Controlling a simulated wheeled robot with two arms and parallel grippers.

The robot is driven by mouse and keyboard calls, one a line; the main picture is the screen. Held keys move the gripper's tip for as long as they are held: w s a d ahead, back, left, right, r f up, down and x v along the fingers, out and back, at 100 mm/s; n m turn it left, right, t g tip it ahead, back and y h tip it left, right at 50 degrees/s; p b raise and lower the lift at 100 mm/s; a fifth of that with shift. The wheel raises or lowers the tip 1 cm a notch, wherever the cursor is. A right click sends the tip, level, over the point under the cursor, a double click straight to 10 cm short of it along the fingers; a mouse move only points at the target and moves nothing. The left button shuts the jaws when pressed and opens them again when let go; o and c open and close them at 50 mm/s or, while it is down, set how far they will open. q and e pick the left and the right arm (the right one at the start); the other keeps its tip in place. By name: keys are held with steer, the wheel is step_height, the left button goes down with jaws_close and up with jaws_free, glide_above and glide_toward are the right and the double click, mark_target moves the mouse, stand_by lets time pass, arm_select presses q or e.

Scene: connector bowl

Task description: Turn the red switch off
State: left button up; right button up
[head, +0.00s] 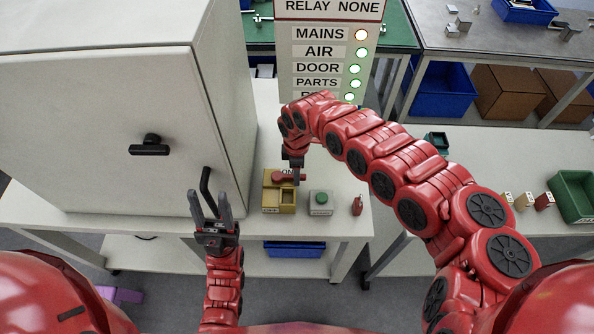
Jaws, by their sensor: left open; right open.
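The red switch (283,178) is a red lever on top of a yellow box (271,202) on the white table. Part of a label reading "ON" shows behind it. My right gripper (297,180) points down at the right end of the red lever, open; the arm partly hides the spot, and I cannot tell whether it touches the lever. My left gripper (211,208) is open and empty, pointing up in front of the white cabinet, left of the yellow box.
A grey box with a green button (320,198) and a small red object (358,205) stand right of the yellow box. A white cabinet (100,120) with a black handle fills the left. A sign (325,50) shows an amber MAINS light and green lights below.

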steer(key=shift+f, duration=0.3)
jaws_close()
stand_by(1.3)
